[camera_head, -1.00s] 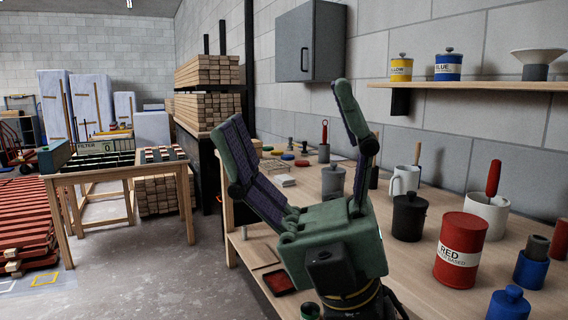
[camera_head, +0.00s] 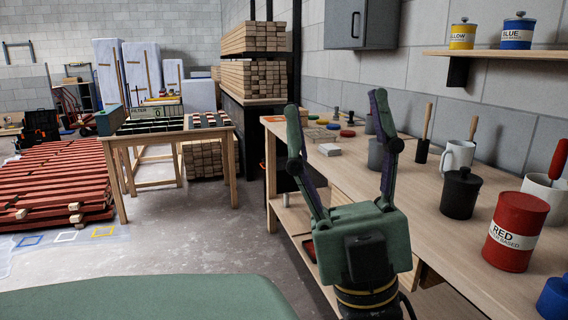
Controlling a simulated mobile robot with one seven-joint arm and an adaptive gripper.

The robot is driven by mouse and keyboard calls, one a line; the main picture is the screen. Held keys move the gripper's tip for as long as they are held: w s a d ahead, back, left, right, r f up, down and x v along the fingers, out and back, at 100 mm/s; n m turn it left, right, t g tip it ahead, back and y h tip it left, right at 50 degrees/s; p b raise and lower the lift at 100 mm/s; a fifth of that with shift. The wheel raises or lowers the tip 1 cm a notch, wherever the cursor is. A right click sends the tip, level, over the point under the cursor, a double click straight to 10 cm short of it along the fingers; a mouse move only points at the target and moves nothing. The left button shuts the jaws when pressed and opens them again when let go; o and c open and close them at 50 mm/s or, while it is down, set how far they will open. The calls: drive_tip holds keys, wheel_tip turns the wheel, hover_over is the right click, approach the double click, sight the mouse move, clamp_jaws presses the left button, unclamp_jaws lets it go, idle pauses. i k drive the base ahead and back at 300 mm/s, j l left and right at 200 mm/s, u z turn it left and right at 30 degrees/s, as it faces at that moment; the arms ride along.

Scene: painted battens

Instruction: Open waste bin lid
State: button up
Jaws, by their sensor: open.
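My gripper (camera_head: 340,142) is dark green with two long padded fingers. It is open and empty, with its fingers pointing up and apart in front of the workbench's near edge. I cannot make out a waste bin or its lid with certainty. A black lidded pot (camera_head: 461,194) stands on the bench to the right of my gripper, apart from it. A grey container (camera_head: 375,156) on the bench is partly hidden behind the right finger.
The workbench (camera_head: 420,217) holds a red tin (camera_head: 515,231), a white mug (camera_head: 457,157) and several tools. A wooden table (camera_head: 170,136) and red battens (camera_head: 55,184) stand at the left. A grey cabinet (camera_head: 361,24) hangs on the wall.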

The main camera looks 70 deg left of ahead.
sight(282, 162)
drive_tip(key=j+u, duration=0.1)
drive_tip(key=u, duration=2.55)
drive_tip(key=i+j, duration=0.1)
drive_tip(key=i, duration=4.25)
drive_tip(key=i+z, duration=0.4)
drive_tip(key=i, duration=0.55)
